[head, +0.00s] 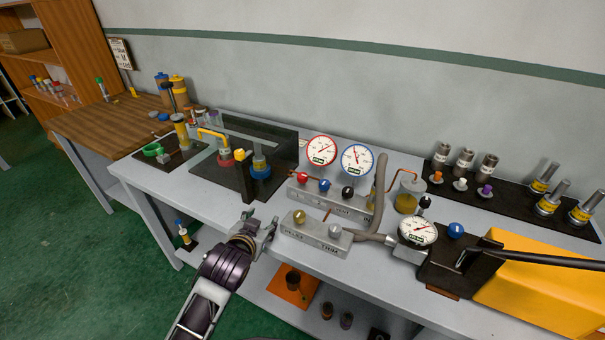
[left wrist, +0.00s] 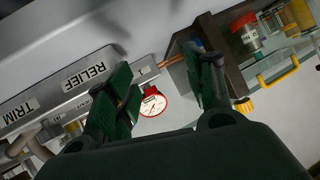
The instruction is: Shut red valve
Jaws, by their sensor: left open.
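The red valve is a small red knob (head: 303,178) at the left end of a grey manifold block, below the red-rimmed gauge (head: 322,150). A blue knob (head: 324,185) and a black knob (head: 347,193) sit to its right. My left gripper (head: 259,227) is open and empty at the table's front edge, left of and nearer than the red knob, apart from it. In the left wrist view, the open fingers (left wrist: 165,78) frame the red-rimmed gauge (left wrist: 152,103) in the background. My right gripper is not in view.
A lower grey block (head: 315,233) labelled RELIEF and TRIM stands just right of my left gripper. A dark guarded fixture (head: 243,178) with a yellow pipe stands behind it. A yellow pump box (head: 535,290) with a long black handle occupies the right.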

